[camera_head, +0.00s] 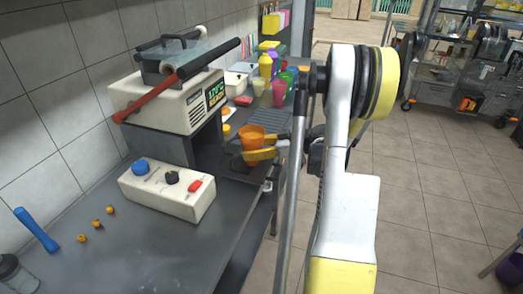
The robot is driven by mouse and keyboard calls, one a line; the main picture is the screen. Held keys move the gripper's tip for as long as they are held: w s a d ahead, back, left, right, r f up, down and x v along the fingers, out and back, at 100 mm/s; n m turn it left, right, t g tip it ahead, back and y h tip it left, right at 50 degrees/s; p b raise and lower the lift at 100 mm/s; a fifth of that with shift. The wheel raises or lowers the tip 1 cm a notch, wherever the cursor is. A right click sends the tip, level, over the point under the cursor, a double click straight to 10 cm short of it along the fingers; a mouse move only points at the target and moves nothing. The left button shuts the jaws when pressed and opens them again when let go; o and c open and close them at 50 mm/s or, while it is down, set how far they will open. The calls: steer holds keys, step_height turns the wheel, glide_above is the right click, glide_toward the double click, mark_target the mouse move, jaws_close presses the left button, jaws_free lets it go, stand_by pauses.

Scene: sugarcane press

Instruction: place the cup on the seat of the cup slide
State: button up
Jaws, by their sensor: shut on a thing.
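The orange cup (252,134) is upright beside the front opening of the press, over the dark area in front of it. My gripper (257,152) comes in from the right, with its yellow fingers shut on the cup's lower part. The cup slide is hard to make out: a dark flat surface (233,167) lies under and left of the cup, and its seat is not clearly visible. I cannot tell whether the cup's bottom touches anything. The fingers hide part of the cup.
The beige press (172,101) with its red-handled top stands on the grey counter (150,252). A control box (167,190) with blue, black and red controls sits in front. Coloured cups and bottles (270,75) stand behind. A blue tool (36,230) lies front left.

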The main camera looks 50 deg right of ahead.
steer(key=b+x, duration=0.1)
steer(key=x, duration=0.1)
steer(key=f+b+x, duration=0.1)
steer(key=x, duration=0.2)
steer(key=shift+s+d, duration=0.1)
steer(key=shift+s, duration=0.15)
steer(key=shift+f, duration=0.1)
steer(key=o, duration=1.4)
